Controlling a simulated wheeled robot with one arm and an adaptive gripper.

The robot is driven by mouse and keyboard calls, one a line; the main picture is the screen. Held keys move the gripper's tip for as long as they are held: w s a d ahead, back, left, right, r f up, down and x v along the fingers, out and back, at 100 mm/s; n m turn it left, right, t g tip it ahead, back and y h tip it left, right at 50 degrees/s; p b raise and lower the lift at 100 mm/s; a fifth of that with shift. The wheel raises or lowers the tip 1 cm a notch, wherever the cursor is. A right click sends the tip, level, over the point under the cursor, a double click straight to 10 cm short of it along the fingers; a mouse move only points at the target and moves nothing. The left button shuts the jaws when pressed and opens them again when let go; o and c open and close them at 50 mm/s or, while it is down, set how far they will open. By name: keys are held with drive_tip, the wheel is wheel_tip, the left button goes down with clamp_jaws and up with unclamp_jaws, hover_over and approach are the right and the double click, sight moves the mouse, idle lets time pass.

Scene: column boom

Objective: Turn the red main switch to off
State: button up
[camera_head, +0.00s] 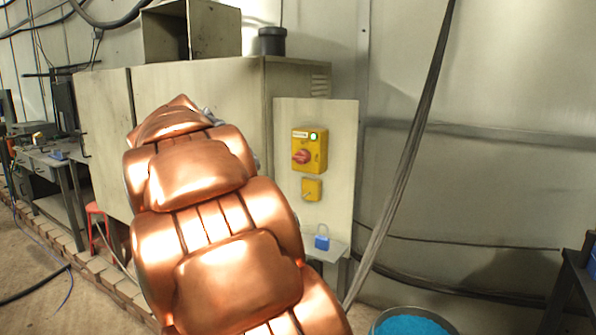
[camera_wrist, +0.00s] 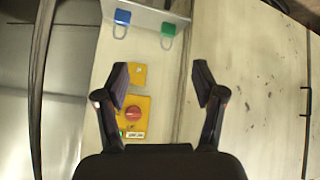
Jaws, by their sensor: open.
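The red main switch (camera_head: 302,156) is a round red knob on a yellow box (camera_head: 318,150) with a lit green lamp (camera_head: 314,136), fixed to a pale upright panel. In the wrist view the picture is turned over, and the red knob (camera_wrist: 133,113) shows beside the left finger. My gripper (camera_wrist: 160,80) is open and empty, with its fingers spread in front of the panel and cabinet. The gap between the fingers lies to the right of the knob there. In the head view my copper-coloured arm hides the gripper. I cannot read the knob's setting.
A smaller yellow box (camera_head: 312,188) sits below the switch. A blue padlock (camera_head: 322,238) stands on a ledge under it; a green padlock (camera_wrist: 168,32) shows in the wrist view. A dark strap (camera_head: 405,160) hangs at right. A tub of blue material (camera_head: 411,326) stands below.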

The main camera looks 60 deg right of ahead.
sight(298, 157)
drive_tip(key=w+d+r+m+h+b, duration=0.1)
drive_tip(key=d+r+m+h+b, duration=0.15)
drive_tip(key=d+r, duration=0.4)
drive_tip(key=w+d+r+m+h+b, duration=0.1)
drive_tip(key=d+r+m+h+b, duration=0.2)
drive_tip(key=d, duration=0.7)
drive_tip(key=shift+m+g, duration=0.4)
drive_tip(key=shift+m, duration=0.15)
drive_tip(key=x, duration=0.2)
drive_tip(key=p+x, duration=0.1)
drive_tip(key=x, duration=0.2)
drive_tip(key=p+x, duration=0.1)
drive_tip(key=x, duration=0.2)
drive_tip(key=shift+s+a+f, duration=0.15)
drive_tip(key=shift+f, duration=0.1)
drive_tip(key=c, duration=1.1)
